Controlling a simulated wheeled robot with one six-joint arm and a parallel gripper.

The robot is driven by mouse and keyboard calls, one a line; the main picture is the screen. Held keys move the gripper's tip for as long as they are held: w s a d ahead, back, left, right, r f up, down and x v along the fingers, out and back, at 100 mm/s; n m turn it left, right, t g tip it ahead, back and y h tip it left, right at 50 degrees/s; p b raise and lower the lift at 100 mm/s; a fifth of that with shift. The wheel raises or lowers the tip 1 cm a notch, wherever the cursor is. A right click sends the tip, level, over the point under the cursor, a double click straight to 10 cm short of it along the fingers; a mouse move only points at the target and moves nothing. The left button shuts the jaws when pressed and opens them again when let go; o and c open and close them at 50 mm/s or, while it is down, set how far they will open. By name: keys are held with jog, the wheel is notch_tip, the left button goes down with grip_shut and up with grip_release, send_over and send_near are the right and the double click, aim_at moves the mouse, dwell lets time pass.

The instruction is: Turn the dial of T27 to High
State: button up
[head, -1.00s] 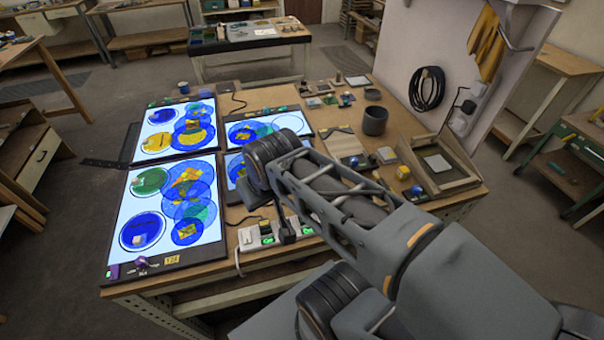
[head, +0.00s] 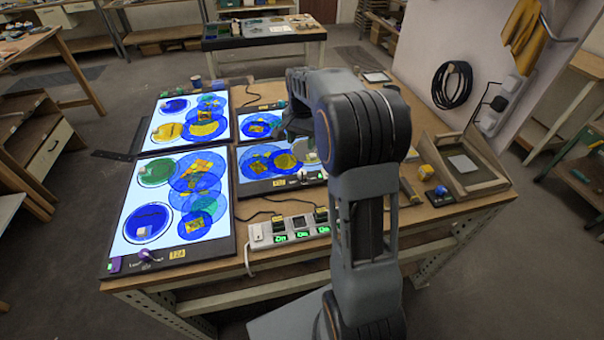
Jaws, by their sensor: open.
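Several lit panels with coloured round glass pieces lie on the bench. The tags are too small to read surely, so I cannot tell which panel is T27. My arm's wrist end is over the back right of the middle panel.
A power strip (head: 292,231) with green lit switches lies in front of the middle panel, with cables around it. My arm hides the bench's middle right.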

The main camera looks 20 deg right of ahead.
aim_at(302, 172)
notch_tip(302, 172, down, 14)
jog(key=shift+w+d+r+p, duration=0.1)
jog(key=shift+p, duration=0.6)
jog(key=shift+c, duration=0.3)
jog(key=c, duration=0.9)
